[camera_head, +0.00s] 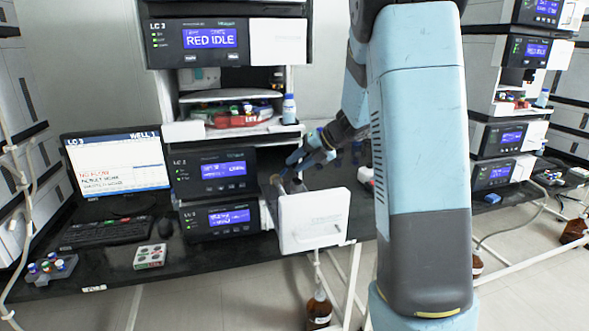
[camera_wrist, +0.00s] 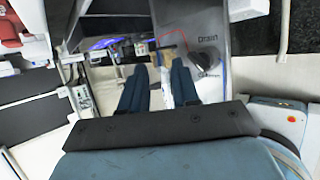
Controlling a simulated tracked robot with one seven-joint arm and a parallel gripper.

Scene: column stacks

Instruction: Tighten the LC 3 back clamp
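The LC 3 stack (camera_head: 215,170) stands at the middle left in the head view, with its lower white door (camera_head: 313,220) swung open. My gripper (camera_head: 284,178) is at the right side of the stack, just behind that door, and is small there. In the wrist view my gripper (camera_wrist: 158,78) has its two dark blue fingers apart. A pale strip shows between them, and a small tan piece (camera_wrist: 169,57) lies just beyond the fingertips. Neither is clearly gripped. I cannot make out the back clamp for certain in either view.
A black knob (camera_wrist: 205,60) by the word "Drain" is close to the right finger. A blue-capped bottle (camera_head: 289,109) stands on the shelf above my gripper. A monitor (camera_head: 117,165) and keyboard (camera_head: 105,231) are on the bench at left. A brown bottle (camera_head: 319,311) is below the door.

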